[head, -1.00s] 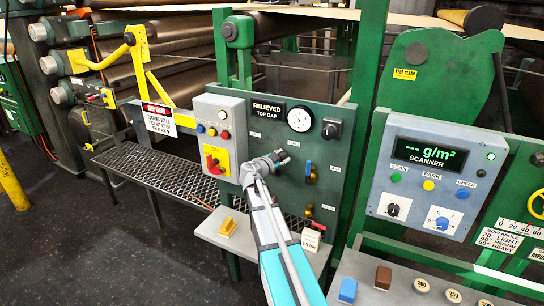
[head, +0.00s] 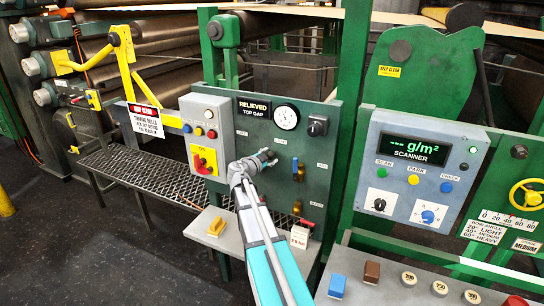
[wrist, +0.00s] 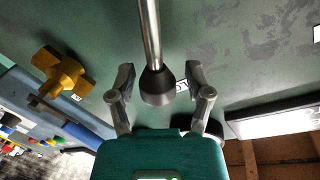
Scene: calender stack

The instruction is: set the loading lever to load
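In the wrist view a steel rod ending in a dark flared knob (wrist: 157,86), apparently the loading lever, comes down from the top of the picture. My gripper (wrist: 158,80) has one finger on each side of the knob, with a gap visible on both sides. It is open and the knob is not clamped. In the head view my gripper (head: 262,159) is in front of the green control panel (head: 318,152), below the gauge (head: 286,117). The lever cannot be made out clearly there. The display above reads "RELIEVED TOP GAP" (head: 254,107).
A brass valve handle (wrist: 62,72) is left of my gripper in the wrist view. The panel carries a black knob (head: 317,126) and small valves (head: 296,182). The grey switch box (head: 207,122) stands left, the scanner box (head: 415,165) right. A shelf (head: 203,240) lies below.

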